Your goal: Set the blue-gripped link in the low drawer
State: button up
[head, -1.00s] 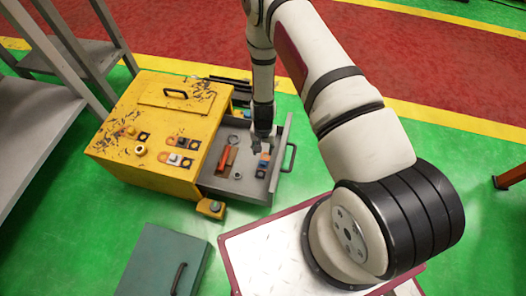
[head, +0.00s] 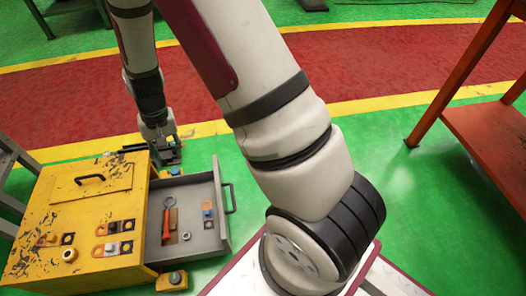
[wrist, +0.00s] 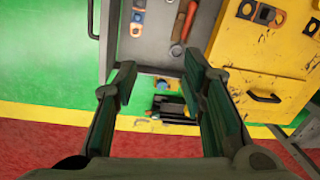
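The blue-gripped link (head: 207,210), orange with a blue block at its middle, lies in the right part of the open low drawer (head: 207,239). In the wrist view the link (wrist: 138,17) lies near the top edge, beyond my fingers and apart from them. The drawer (wrist: 158,53) is pulled out from the yellow cabinet. My gripper (head: 168,156) is beyond the drawer's far side wall, clear of the link. In the wrist view its two fingers (wrist: 158,72) are spread apart with nothing between them.
An orange-handled tool (head: 168,215) and a small ring (head: 186,236) also lie in the drawer. The yellow cabinet (head: 85,207) carries other links and rings on top. An orange-red table (head: 490,130) stands at the right. Green floor (head: 350,185) is open between.

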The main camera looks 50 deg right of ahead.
jog(key=s+r+n, duration=0.1)
jog(key=s+r, duration=0.5)
jog(key=r, duration=0.4)
jog(key=s+r+n, duration=0.1)
jog(key=s+r, duration=0.6)
jog(key=r, duration=0.4)
jog(key=s+d+r+n, duration=0.1)
jog(key=s+r, duration=0.2)
jog(key=s, duration=0.7)
jog(key=s+d+r+n+h, duration=0.1)
jog(key=s+r, duration=0.2)
jog(key=s, duration=0.8)
jog(key=shift+s+r, duration=0.15)
jog(key=shift+r, duration=0.15)
